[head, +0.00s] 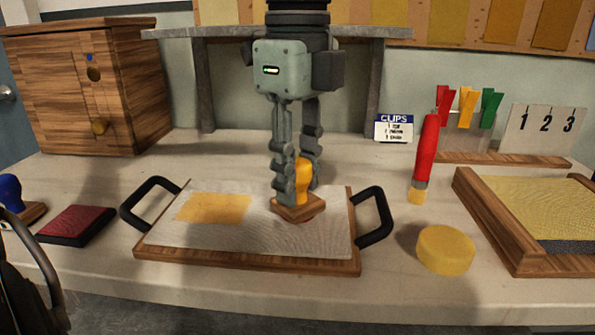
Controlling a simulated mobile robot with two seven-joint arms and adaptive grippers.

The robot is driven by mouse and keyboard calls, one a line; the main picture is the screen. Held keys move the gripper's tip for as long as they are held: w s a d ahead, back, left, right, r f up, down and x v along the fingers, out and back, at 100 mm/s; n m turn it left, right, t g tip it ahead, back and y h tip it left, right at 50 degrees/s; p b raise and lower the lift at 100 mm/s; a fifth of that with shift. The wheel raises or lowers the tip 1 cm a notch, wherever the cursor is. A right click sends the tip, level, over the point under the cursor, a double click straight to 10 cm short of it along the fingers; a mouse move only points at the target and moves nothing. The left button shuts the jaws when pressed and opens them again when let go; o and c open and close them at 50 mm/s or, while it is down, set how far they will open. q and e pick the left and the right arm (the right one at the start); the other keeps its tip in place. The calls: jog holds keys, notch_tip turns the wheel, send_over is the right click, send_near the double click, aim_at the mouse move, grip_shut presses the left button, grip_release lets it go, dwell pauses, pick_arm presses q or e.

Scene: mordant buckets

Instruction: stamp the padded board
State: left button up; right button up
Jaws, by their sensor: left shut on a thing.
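The padded board (170,252) lies on the table, a wooden base with a pale cloth top and a black handle at each end. A yellow patch (212,208) shows on its left half. My left gripper (296,180) points down over the right half, shut on the stamp with a yellow-orange handle (303,172) and a wooden block base (298,209). The block is at or just above the cloth; I cannot tell if it touches. My right gripper is not in view.
A red ink pad (76,224) and a blue-handled stamp (12,192) are at left. A yellow round block (445,248), a red-handled tool (425,155) and a wooden-framed screen (515,235) are at right. A wooden cabinet (90,90) stands at back left. A dark curved object fills the lower left corner.

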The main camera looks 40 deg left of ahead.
pick_arm(q)
jog(key=shift+r+p, duration=1.75)
jog(key=shift+r, duration=1.7)
